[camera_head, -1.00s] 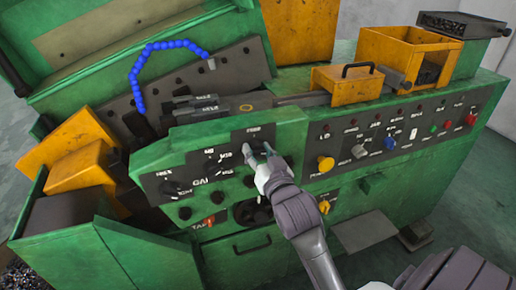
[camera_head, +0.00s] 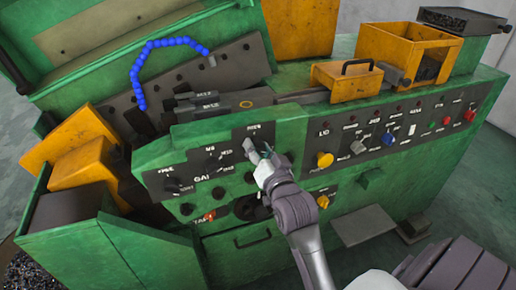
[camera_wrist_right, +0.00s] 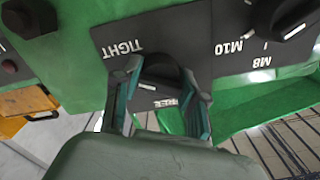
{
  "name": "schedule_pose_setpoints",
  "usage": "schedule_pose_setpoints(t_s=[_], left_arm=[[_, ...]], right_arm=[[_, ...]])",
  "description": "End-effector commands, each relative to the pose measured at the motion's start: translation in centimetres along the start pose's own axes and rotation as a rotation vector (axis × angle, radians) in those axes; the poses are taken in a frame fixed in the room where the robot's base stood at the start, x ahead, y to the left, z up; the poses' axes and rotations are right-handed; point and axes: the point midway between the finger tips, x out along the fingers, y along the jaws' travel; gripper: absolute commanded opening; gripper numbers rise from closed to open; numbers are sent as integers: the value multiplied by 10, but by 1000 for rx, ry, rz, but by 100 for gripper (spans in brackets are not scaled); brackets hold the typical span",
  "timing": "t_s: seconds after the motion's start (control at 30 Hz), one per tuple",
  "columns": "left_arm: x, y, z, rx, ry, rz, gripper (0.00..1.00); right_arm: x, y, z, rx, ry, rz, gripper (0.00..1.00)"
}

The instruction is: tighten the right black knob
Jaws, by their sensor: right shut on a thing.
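The right black knob (camera_wrist_right: 158,72) is a dark round dial on a black label plate with the words TIGHT and FREE. My right gripper (camera_wrist_right: 158,88) has one finger on each side of it in the right wrist view and is shut on it. In the head view my right gripper (camera_head: 259,150) reaches the rightmost dial plate on the green machine's front and mostly covers the knob. My left gripper is not in view.
A neighbouring black knob (camera_wrist_right: 287,14) with M8 and M10 marks sits beside it. A yellow knob (camera_head: 324,160) and several buttons lie to the right on the green machine (camera_head: 420,190). A grey step (camera_head: 363,226) juts out below.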

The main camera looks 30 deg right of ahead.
Motion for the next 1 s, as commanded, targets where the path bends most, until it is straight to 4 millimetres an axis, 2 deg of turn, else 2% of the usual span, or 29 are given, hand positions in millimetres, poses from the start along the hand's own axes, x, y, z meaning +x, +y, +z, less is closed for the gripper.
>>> schedule_pose_setpoints(t_s=[0.1,0.13,0.27,0.63,1.0], left_arm=[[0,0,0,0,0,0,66],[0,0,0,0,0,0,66],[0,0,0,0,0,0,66],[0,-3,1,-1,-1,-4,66],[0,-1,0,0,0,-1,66]], right_arm=[[0,0,0,-1,1,0,7],[0,0,0,-1,1,0,47],[0,0,0,-1,1,0,67],[-5,0,0,-1,0,0,67],[-62,0,1,1,-2,1,67]])
